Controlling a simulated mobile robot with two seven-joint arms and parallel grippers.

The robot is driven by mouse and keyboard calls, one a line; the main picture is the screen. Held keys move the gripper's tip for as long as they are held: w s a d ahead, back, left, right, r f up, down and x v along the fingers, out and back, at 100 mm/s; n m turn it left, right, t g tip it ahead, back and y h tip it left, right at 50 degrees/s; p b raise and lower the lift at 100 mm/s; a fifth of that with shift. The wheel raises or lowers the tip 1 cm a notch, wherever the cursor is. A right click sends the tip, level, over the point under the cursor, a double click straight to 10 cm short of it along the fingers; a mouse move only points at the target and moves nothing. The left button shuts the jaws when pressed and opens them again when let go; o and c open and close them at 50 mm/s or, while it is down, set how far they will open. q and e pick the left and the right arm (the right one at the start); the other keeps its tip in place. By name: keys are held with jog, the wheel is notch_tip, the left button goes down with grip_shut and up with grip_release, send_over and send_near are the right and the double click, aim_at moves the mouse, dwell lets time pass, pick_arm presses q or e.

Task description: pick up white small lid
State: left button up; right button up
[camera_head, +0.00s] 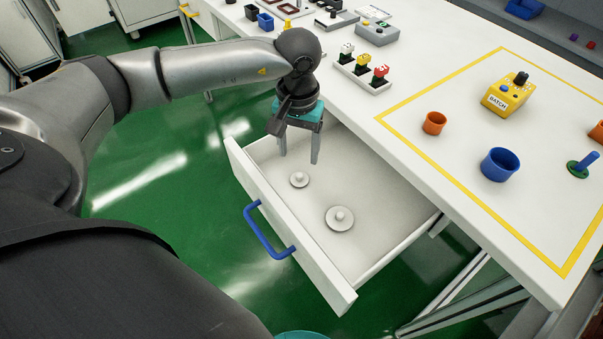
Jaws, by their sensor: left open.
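The small white lid (299,179) lies flat in the open drawer, knob up, toward the drawer's far left part. A larger white lid (340,219) lies in the drawer nearer to me and to the right. My left gripper (299,158) hangs over the drawer's far end with its two fingers pointing down. It is open and empty, and shows just above the small lid in the picture. How high it is over the drawer floor is hard to tell.
The white drawer (290,228) is pulled out, with a blue handle (268,232) on its front. The white table (420,190) borders it on the right. On it stand a blue cup (499,165), an orange cup (434,123) and a yellow box (509,95).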

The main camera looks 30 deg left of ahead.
aim_at(299, 175)
pick_arm(q)
notch_tip(299, 175, down, 3)
jog(key=shift+f, duration=0.1)
jog(key=shift+f+b, duration=0.1)
jog(key=shift+b, duration=0.2)
jog(key=shift+f, duration=0.3)
jog(key=shift+w+f+b, duration=0.1)
jog(key=shift+f+b, duration=0.65)
jog(key=shift+f, duration=1.4)
pick_arm(e)
jog(key=shift+w+a+r, duration=0.1)
jog(key=shift+w+a, duration=0.1)
jog(key=shift+w, duration=1.2)
jog(key=shift+w+a+r, duration=0.1)
jog(key=shift+w+a, duration=0.1)
jog(key=shift+w, duration=1.15)
pick_arm(q)
jog(key=shift+c, duration=0.4)
grip_shut()
pick_arm(e)
jog(key=shift+f, duration=0.1)
pick_arm(q)
jog(key=shift+r, duration=0.15)
